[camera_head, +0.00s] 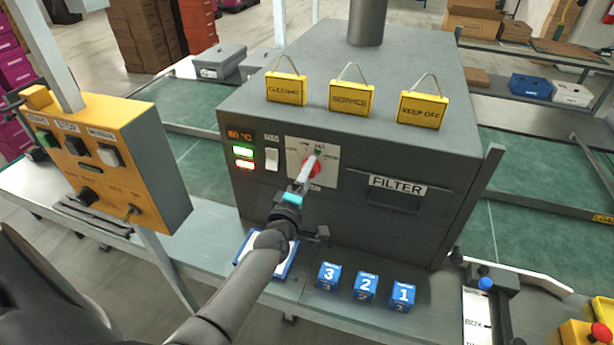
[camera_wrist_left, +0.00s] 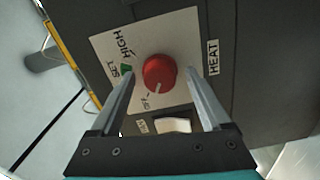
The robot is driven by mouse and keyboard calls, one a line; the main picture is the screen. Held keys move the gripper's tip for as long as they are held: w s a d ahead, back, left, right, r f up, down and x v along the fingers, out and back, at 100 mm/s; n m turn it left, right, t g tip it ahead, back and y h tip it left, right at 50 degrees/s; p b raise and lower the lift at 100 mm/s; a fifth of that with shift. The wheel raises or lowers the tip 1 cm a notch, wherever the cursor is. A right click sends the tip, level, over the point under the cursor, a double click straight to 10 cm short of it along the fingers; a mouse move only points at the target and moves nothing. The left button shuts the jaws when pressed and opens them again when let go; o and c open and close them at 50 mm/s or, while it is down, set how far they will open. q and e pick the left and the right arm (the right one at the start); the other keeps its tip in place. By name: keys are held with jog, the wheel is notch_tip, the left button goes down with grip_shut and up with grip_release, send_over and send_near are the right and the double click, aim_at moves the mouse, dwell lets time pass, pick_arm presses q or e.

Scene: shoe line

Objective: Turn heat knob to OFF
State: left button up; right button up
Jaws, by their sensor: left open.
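The red heat knob (camera_wrist_left: 159,73) sits on a white dial plate (camera_wrist_left: 110,55) marked SET, HIGH and OFF, with HEAT printed beside it. In the head view, the plate is on the front of the dark grey machine (camera_head: 400,225), and my left gripper (camera_head: 308,172) partly covers the knob (camera_head: 315,165). In the left wrist view, my left gripper (camera_wrist_left: 162,76) is open, with one finger on each side of the knob. My right gripper is not in view.
A white rocker switch (camera_head: 272,160) and a lit display (camera_head: 243,152) lie left of the plate. A yellow control box (camera_head: 125,165) stands at left. Blue numbered blocks (camera_head: 365,287) sit on the ledge below.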

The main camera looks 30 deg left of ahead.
pick_arm(q)
jog(key=shift+s, duration=0.1)
jog(key=v, duration=1.5)
jog(key=s+d+f+m+g+h+b, duration=0.2)
jog(key=s+d+f+m+g, duration=0.15)
jog(key=f, duration=0.85)
jog(key=s+d+f+m+g+h+b, duration=0.1)
jog(key=s+d+f+m+g+b, duration=0.2)
jog(key=f, duration=0.8)
jog(key=s+d+f+m+g+h+b, duration=0.2)
jog(key=s+f+m, duration=0.25)
jog(key=f, duration=0.75)
jog(key=s+f+m+g+b, duration=0.5)
jog(key=s+f+m+g, duration=0.3)
jog(key=s+f, duration=1)
jog(key=s+m, duration=0.2)
jog(key=s, duration=0.2)
jog(key=shift+s+d+f+y+b, duration=0.25)
jog(key=shift+d+f+y+b, duration=0.05)
jog(key=shift+f+b, duration=0.1)
